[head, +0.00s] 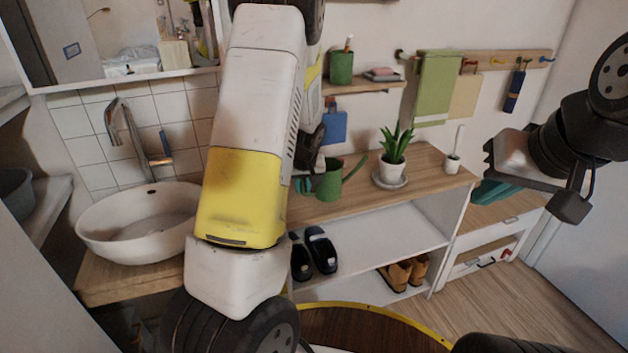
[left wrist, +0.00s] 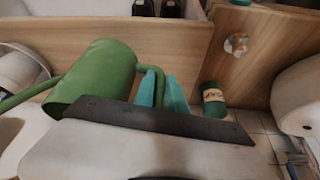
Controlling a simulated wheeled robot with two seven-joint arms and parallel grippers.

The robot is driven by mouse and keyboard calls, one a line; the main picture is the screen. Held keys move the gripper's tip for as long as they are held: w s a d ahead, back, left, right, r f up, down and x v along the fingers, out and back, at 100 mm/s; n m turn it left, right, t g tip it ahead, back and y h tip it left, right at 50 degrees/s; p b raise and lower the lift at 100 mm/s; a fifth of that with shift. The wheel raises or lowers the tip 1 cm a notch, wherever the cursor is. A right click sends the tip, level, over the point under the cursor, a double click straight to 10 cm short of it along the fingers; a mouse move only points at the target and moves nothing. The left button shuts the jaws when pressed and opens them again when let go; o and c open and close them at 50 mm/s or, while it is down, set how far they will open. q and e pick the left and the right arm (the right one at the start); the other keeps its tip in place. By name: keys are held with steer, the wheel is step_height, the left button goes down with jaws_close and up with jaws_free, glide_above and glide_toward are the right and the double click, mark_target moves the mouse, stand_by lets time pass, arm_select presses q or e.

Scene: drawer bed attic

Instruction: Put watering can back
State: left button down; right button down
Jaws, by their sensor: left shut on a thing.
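The green watering can (head: 329,183) is at the wooden counter top, left of the potted plant, with its spout toward the plant. I cannot tell whether it rests on the wood or hangs just above it. My left gripper (head: 304,183) is mostly hidden behind my left arm in the head view. In the left wrist view its teal fingers (left wrist: 162,91) are shut on the handle of the watering can (left wrist: 97,74). My right gripper (head: 496,190) is at the right, away from the can; its jaw gap is not clear.
A plant in a white pot (head: 392,170) stands on a saucer right of the can. A round basin (head: 140,222) is at the left. A green soap container (left wrist: 213,101) stands near the left gripper. A small shelf (head: 363,85) and hook rail (head: 535,60) are above.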

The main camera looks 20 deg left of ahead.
arm_select(q)
steer(key=w+a, duration=0.2)
steer(key=shift+w+f, duration=0.15)
steer(key=shift+w, duration=0.2)
steer(key=shift+d+f, duration=0.1)
steer(key=shift+f, duration=1.65)
steer(key=shift+f, duration=0.1)
steer(key=c, duration=1.4)
jaws_free()
steer(key=shift+o, duration=0.2)
